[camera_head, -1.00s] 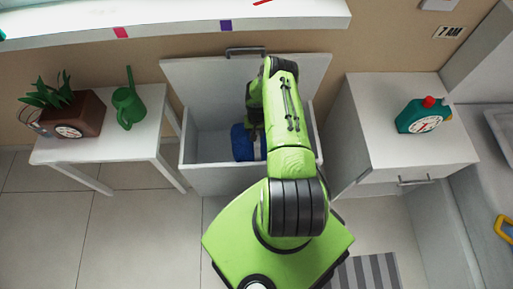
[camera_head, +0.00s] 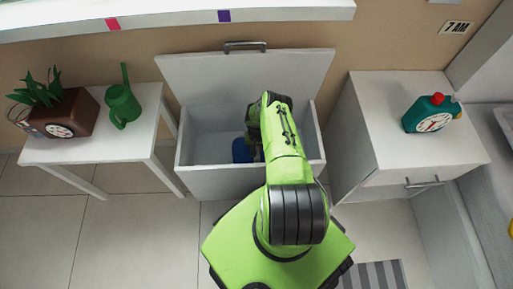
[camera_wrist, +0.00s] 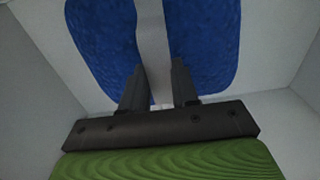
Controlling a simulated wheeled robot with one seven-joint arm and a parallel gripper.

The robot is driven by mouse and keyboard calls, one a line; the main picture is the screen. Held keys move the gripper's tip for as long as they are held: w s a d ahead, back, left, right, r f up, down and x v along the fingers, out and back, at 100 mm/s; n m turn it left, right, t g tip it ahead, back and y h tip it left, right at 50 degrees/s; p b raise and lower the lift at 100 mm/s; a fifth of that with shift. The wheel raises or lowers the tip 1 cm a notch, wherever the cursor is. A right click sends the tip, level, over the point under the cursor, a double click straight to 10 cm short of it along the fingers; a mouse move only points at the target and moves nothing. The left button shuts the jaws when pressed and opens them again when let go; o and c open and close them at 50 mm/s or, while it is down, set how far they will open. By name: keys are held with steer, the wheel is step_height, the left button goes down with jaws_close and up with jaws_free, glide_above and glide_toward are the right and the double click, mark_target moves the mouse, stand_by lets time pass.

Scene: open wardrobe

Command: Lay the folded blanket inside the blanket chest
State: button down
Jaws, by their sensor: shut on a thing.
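The blanket chest (camera_head: 215,180) is a white box against the wall, with its lid (camera_head: 190,75) raised at the back. The folded blanket (camera_head: 240,150) is blue with a pale band and is inside the chest, low down near the middle. My arm hides much of it in the head view. In the wrist view, the blanket (camera_wrist: 100,40) fills the top and my gripper (camera_wrist: 158,88) is shut on it, one finger on each side of the pale band. The chest's pale inner walls surround it. I cannot tell whether the blanket touches the floor of the chest.
A white table (camera_head: 105,150) on the left holds a potted plant (camera_head: 65,112) and a green watering can (camera_head: 122,105). A white cabinet (camera_head: 390,150) on the right holds a teal bottle (camera_head: 425,118). The left part of the chest is empty.

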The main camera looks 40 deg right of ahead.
steer(key=shift+f, duration=0.15)
steer(key=c, duration=0.8)
jaws_free()
steer(key=shift+c, duration=0.2)
